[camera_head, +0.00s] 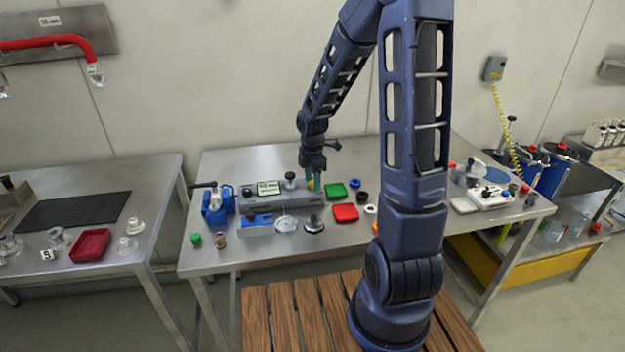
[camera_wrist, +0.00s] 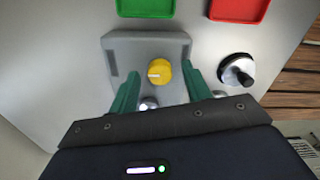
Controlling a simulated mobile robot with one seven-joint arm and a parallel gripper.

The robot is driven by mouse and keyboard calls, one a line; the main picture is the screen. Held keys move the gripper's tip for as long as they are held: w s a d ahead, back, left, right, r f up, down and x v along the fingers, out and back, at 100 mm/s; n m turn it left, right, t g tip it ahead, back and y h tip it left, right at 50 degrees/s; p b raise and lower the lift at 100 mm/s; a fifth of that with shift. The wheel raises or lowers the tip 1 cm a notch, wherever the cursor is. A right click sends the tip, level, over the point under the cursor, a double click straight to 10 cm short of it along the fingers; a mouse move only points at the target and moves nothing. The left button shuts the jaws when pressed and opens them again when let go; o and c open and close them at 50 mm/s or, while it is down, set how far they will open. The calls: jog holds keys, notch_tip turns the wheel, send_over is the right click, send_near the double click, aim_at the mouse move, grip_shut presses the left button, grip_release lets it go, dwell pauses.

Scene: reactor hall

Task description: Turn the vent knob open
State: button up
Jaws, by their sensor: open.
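A round yellow knob (camera_wrist: 159,72) with a pale pointer line sits on a grey housing (camera_wrist: 122,44) in the wrist view. No readable label there names it as the vent knob. My gripper (camera_wrist: 160,74) is open, with one green finger on each side of the knob. My arm and fingers partly hide the housing.
A blue vise (camera_head: 217,205) stands left on the steel table (camera_head: 270,255). Its front strip is mostly clear.

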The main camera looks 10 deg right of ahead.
jog(key=c, duration=1)
jog(key=shift+m, duration=0.4)
jog(key=m, duration=0.5)
jog(key=shift+m, duration=0.3)
jog(key=m, duration=0.9)
jog(key=shift+w+m, duration=0.1)
jog(key=shift+m, duration=0.3)
jog(key=m, duration=0.3)
jog(key=shift+m, duration=0.4)
jog(key=m, duration=0.6)
jog(key=shift+m, duration=0.4)
jog(key=shift+d, duration=0.1)
